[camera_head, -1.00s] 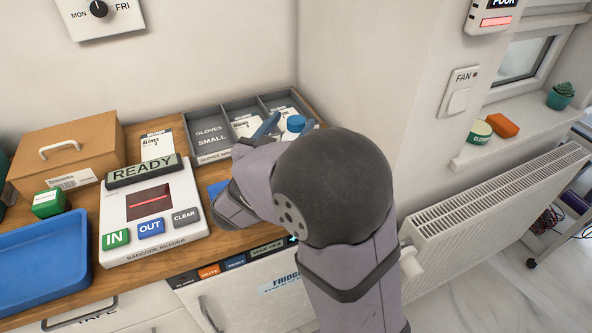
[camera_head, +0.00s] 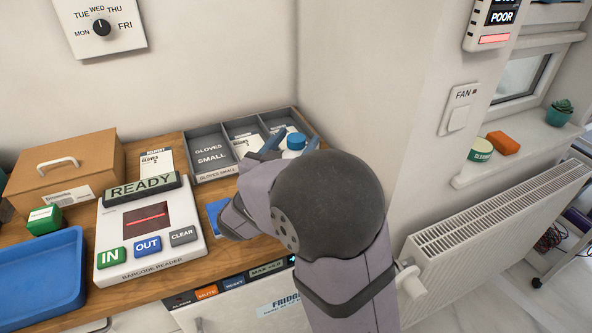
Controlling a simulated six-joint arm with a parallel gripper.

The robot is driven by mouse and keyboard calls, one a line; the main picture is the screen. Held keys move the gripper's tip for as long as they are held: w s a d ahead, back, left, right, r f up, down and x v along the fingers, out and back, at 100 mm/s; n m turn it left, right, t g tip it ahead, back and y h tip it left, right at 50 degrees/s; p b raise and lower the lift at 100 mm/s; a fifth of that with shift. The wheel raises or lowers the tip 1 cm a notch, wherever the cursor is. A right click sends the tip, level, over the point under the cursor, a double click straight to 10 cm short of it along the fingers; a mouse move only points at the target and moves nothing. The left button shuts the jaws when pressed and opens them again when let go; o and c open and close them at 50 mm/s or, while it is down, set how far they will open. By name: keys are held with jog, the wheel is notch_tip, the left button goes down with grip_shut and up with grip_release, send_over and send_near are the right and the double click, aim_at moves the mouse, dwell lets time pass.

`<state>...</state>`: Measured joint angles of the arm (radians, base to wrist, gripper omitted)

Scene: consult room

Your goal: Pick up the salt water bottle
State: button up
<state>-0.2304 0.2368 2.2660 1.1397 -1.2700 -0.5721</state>
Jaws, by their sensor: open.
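My gripper (camera_head: 297,137) is open, with one blue finger seen on each side of the bottle. I cannot tell whether either finger touches it. My wrist and forearm hide the lower bottle and what it stands on.
A barcode reader (camera_head: 185,212) stands left of my arm. A brown box (camera_head: 75,165), a green box (camera_head: 44,220) and a blue tray (camera_head: 35,270) stand farther left. The wall corner rises close on the right, with a radiator (camera_head: 490,225) beyond.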

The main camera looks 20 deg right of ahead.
jog(key=shift+p+x, duration=0.4)
jog(key=shift+x, duration=1.7)
jog(key=shift+s, duration=0.1)
grip_shut()
